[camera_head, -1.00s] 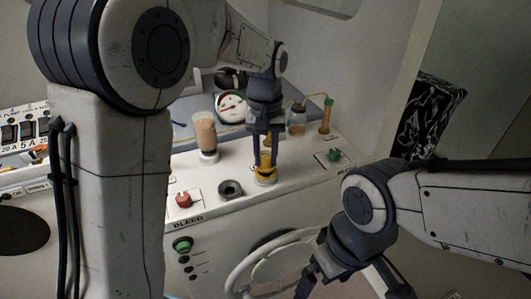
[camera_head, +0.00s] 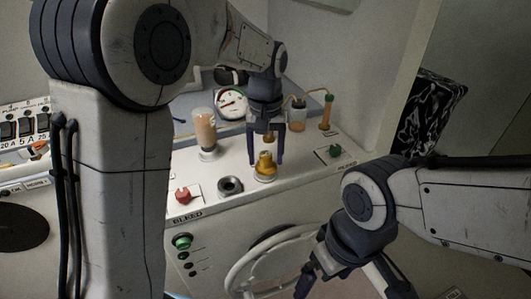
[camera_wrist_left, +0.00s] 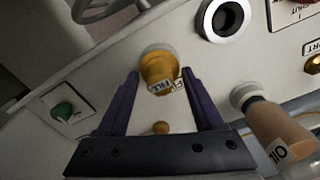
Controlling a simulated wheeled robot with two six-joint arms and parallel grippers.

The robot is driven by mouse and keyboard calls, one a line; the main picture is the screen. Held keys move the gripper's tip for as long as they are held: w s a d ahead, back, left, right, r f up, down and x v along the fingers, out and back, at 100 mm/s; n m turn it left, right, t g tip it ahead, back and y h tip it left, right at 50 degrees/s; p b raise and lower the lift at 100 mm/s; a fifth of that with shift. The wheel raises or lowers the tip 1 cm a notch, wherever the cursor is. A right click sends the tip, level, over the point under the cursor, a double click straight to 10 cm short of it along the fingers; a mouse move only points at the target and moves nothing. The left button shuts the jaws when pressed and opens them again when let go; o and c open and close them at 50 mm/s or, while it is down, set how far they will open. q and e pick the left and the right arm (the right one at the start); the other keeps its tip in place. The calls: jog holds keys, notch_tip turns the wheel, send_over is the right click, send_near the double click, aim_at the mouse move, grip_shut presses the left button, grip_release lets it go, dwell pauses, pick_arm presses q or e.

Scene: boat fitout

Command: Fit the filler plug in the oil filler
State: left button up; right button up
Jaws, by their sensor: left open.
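A yellow plug (camera_head: 264,168) with a FILL label stands on a pale round collar on the white panel top. It also shows in the left wrist view (camera_wrist_left: 158,66), ahead of my fingers. My left gripper (camera_head: 266,160) is open above and around the plug's upper part, with a finger on either side. I see no clear contact. The collar is largely covered, so I cannot tell how deep the plug sits. My right gripper (camera_head: 342,284) is low at the front, its fingers apart, partly cut off by the frame edge.
A dark open ring (camera_head: 230,186) and a red knob (camera_head: 183,195) lie left of the plug. An oil bottle (camera_head: 204,133) stands behind left, a gauge (camera_head: 231,104) further back. A green knob (camera_head: 335,151) is at right. A white wheel (camera_head: 262,268) hangs in front.

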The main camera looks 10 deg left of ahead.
pick_arm(q)
notch_tip(320, 180, up, 11)
jog(key=shift+f+b, duration=0.2)
jog(key=shift+b, duration=0.15)
jog(key=s+d+f+m, duration=0.1)
jog(key=s+f+m, duration=0.2)
jog(key=s, duration=0.5)
jog(key=s+d+f+m, duration=0.2)
jog(key=s+f+m, duration=0.1)
jog(key=s+f, duration=0.3)
jog(key=s+d+f+m+h, duration=0.1)
jog(key=s+f, duration=0.4)
jog(key=s, duration=0.6)
jog(key=d+m, duration=0.1)
jog(key=m, duration=0.1)
jog(key=shift+d+f+m, duration=0.2)
jog(key=shift+f+m, duration=0.05)
jog(key=shift+m, duration=0.05)
jog(key=shift+s, duration=0.1)
